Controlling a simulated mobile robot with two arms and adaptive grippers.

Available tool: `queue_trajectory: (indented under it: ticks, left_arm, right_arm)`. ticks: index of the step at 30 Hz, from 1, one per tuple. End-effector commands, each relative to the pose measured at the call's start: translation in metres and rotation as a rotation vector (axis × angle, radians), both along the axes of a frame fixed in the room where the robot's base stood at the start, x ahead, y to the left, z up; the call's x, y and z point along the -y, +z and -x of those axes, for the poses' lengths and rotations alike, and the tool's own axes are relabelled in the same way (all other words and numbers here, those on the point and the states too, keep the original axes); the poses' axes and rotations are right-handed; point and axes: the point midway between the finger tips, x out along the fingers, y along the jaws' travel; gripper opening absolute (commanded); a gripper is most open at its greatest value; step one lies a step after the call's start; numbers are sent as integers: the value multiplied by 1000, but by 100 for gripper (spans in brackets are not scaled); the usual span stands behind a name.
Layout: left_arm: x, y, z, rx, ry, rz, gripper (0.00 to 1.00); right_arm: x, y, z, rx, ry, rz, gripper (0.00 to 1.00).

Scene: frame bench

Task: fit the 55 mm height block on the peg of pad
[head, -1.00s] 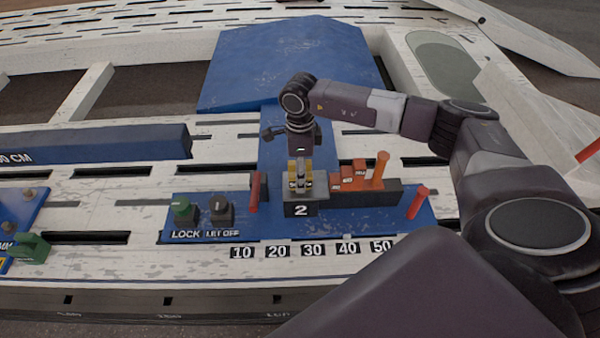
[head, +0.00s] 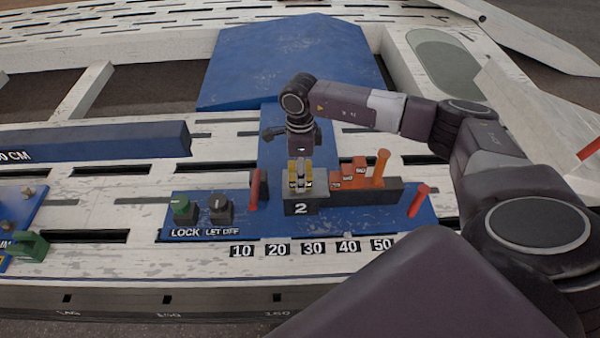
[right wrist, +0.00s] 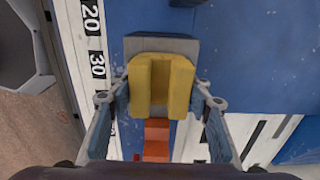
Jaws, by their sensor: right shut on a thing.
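My right gripper (head: 300,175) is shut on a yellow block (right wrist: 152,86), with one finger on each side of it. The block has a groove down its middle; its marking is too small to read. In the head view the block is right above or on the grey pad marked 2 (head: 302,207), and I cannot tell if they touch. In the right wrist view the grey pad (right wrist: 178,45) shows behind the block. The peg is hidden. My left gripper is not in view.
Several orange blocks (head: 349,174) and an orange post (head: 380,167) stand right of the pad. Red handles rise at left (head: 255,190) and right (head: 418,200). LOCK (head: 184,210) and LET OFF (head: 220,209) knobs are at the front left of the blue base (head: 270,226).

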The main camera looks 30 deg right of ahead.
Motion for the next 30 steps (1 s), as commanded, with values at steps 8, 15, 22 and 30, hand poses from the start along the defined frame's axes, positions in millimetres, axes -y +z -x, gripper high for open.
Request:
queue_trajectory:
  ticks: [8,15,22,30]
  left_arm:
    - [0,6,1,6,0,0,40]
    - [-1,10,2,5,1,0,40]
    - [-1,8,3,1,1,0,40]
    - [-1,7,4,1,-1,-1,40]
  right_arm:
    - [0,-2,-1,3,0,-1,0]
    - [0,-2,-1,3,0,-1,63]
    - [0,-3,0,1,0,-1,66]
    - [0,17,-1,4,1,0,66]
